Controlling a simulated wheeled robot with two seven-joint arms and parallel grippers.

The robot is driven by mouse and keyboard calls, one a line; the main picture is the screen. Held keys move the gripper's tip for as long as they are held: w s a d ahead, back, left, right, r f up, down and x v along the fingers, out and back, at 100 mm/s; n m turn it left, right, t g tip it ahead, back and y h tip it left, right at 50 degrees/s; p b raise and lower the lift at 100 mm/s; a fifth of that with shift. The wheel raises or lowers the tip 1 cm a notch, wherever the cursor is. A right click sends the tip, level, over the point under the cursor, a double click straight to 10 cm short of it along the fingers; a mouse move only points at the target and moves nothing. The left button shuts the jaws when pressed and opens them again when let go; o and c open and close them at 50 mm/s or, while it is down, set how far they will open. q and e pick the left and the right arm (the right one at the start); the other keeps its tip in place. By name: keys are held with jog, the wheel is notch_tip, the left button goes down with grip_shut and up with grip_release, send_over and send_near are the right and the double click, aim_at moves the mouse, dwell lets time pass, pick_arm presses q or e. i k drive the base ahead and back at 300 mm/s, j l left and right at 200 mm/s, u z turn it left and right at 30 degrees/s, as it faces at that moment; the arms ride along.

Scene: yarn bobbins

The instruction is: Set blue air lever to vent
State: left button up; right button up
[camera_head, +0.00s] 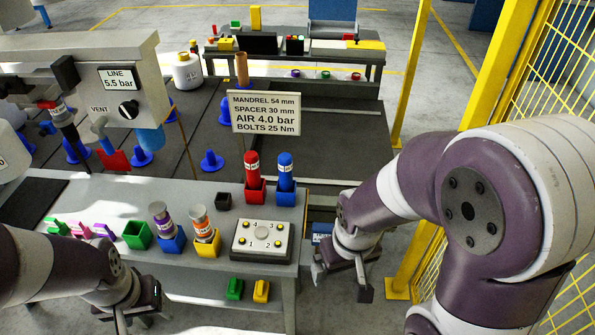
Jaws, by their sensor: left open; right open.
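The air unit (90,85) hangs at upper left, with a LINE 5.5 bar display (119,79), a black knob (129,109) and a VENT label (99,109). A small blue part (107,146), possibly the blue air lever, shows below the label; its setting cannot be told. A blue bowl (150,138) hangs under the unit's right end. My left gripper (137,316) is open at the bottom left, over the bench's front edge and well below the unit. My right gripper (342,283) is open and empty, right of the bench and far from the unit.
The bench (190,196) holds red and blue bottles, small coloured holders and a numbered button box (262,240). A sign (265,112) reads AIR 4.0 bar. Blue cones (211,161) stand behind. A yellow post (405,90) and mesh fence (560,60) bound the right.

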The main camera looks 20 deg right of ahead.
aim_at(97, 128)
jog(key=z, duration=0.8)
jog(key=u, duration=1.55)
